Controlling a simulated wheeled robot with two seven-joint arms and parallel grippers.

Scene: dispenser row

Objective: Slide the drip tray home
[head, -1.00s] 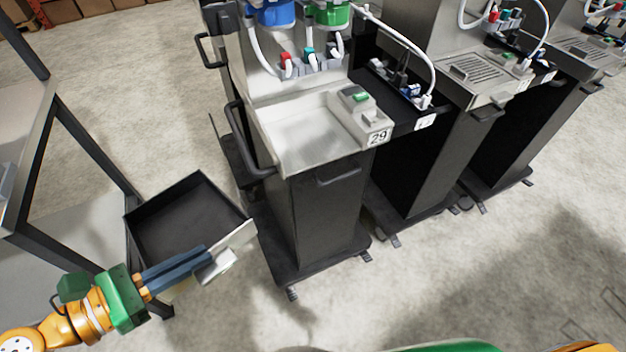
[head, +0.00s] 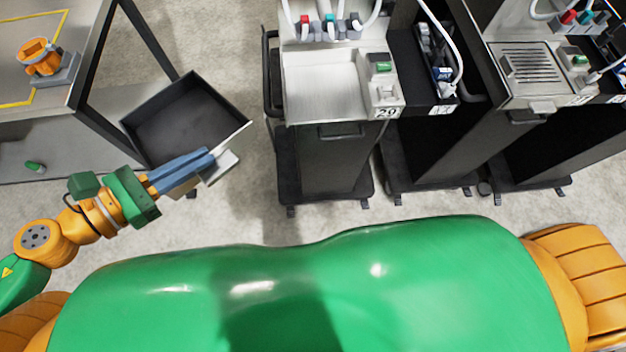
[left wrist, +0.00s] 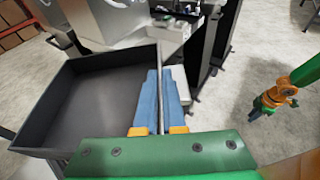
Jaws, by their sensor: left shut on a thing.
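The drip tray is a black, shallow square box (head: 185,122) with a pale front plate, left of the dispensers in the head view. My left gripper (head: 211,160) is shut on its front plate and holds it in the air. In the left wrist view the empty tray (left wrist: 95,95) fills the left side, and the blue fingers (left wrist: 162,75) straddle its plate. Dispenser 29 (head: 335,160) stands right of the tray, apart from it, with a bare pale bay (head: 325,100). My right gripper (left wrist: 262,106) shows small in the left wrist view; its jaws are too small to read.
A grey table (head: 40,113) with a dark frame stands at the left, with an orange object (head: 40,57) on top. Pale floor lies clear between tray and dispenser 29.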

